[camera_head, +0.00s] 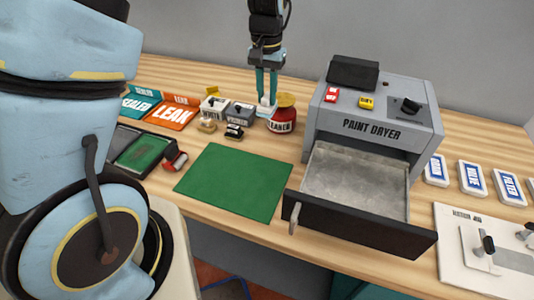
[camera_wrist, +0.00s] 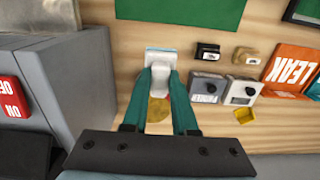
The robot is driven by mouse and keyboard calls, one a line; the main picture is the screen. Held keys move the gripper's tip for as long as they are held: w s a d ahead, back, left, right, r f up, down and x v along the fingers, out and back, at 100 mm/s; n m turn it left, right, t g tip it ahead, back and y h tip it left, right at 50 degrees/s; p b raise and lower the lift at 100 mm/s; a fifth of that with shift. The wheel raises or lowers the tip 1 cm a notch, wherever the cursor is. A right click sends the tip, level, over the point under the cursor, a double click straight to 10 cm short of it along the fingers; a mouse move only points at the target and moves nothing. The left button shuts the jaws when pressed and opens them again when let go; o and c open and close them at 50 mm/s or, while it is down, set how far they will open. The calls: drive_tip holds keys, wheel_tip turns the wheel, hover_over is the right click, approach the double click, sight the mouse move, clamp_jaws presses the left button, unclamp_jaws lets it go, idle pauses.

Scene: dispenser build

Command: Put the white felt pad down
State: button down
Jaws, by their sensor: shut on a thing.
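The white felt pad (camera_wrist: 161,53) is a white block with a rounded white grip on top; it also shows in the head view (camera_head: 266,110). My gripper (camera_wrist: 162,76) is shut on its grip, with a teal finger on each side. In the head view my gripper (camera_head: 267,95) points down just left of the red cleaner jar (camera_head: 282,122). The pad is low over the wooden table; whether it touches the wood I cannot tell. The fingers hide part of the grip.
The green mat (camera_head: 235,181) lies bare in front. The paint dryer (camera_head: 372,131) stands right, its empty drawer (camera_head: 355,187) pulled out. Small grey and white boxes (camera_head: 239,113) stand left of the jar, near the orange LEAK sign (camera_head: 171,114).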

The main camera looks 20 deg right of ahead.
wheel_tip(320, 180, down, 3)
drive_tip(key=shift+r+b, duration=0.2)
drive_tip(key=shift+b, duration=0.4)
wheel_tip(320, 180, down, 10)
drive_tip(key=p, duration=0.2)
drive_tip(key=shift+r+p, duration=0.15)
drive_tip(key=shift+p, duration=0.2)
drive_tip(key=shift+f, duration=0.25)
drive_tip(key=c, duration=0.7)
unclamp_jaws()
drive_tip(key=shift+r, duration=0.1)
wheel_tip(320, 180, up, 12)
drive_tip(key=b, duration=0.3)
drive_tip(key=shift+r, duration=0.15)
drive_tip(key=s+a+r+n, duration=0.1)
drive_tip(key=s+a+n, duration=0.1)
drive_tip(key=a, duration=1.3)
drive_tip(key=s+a+r+n+t, duration=0.1)
drive_tip(key=a+n, duration=0.4)
drive_tip(key=a, duration=1)
drive_tip(key=shift+s+r+t, duration=0.15)
drive_tip(key=shift+s+t, duration=0.15)
drive_tip(key=shift+s, duration=0.15)
